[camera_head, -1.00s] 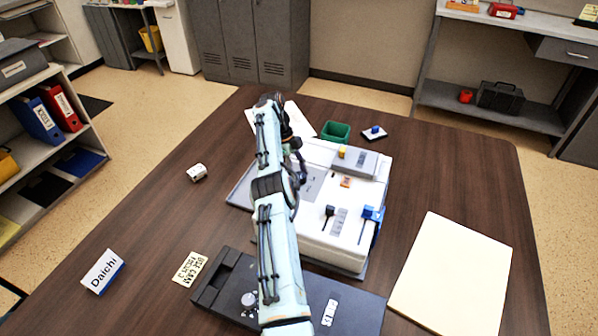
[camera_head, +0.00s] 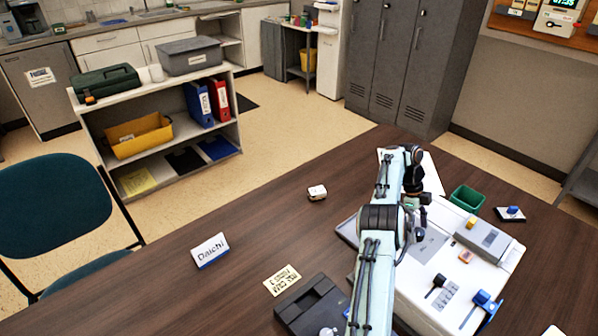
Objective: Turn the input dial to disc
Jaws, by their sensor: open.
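No dial with a readable "disc" mark shows. A round silver knob (camera_head: 328,331) sits on a dark box (camera_head: 312,303) at the bottom edge, partly cut off and beside my arm. A white machine (camera_head: 420,300) on the right has a black lever (camera_head: 437,282), a blue handle (camera_head: 484,300) and a grey block with a yellow button (camera_head: 472,222). My arm crosses in front of the machine's left side. My gripper (camera_head: 424,199) is open and small in the picture, over the machine's far left part, away from the knob. Its fingertips are hard to make out.
A name sign "Daichi" (camera_head: 210,251), a yellow card (camera_head: 282,280) and a small white object (camera_head: 317,192) lie on the brown table (camera_head: 250,225). A green bin (camera_head: 467,198) and a small blue-topped pad (camera_head: 511,214) stand behind the machine. The table's left is mostly clear.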

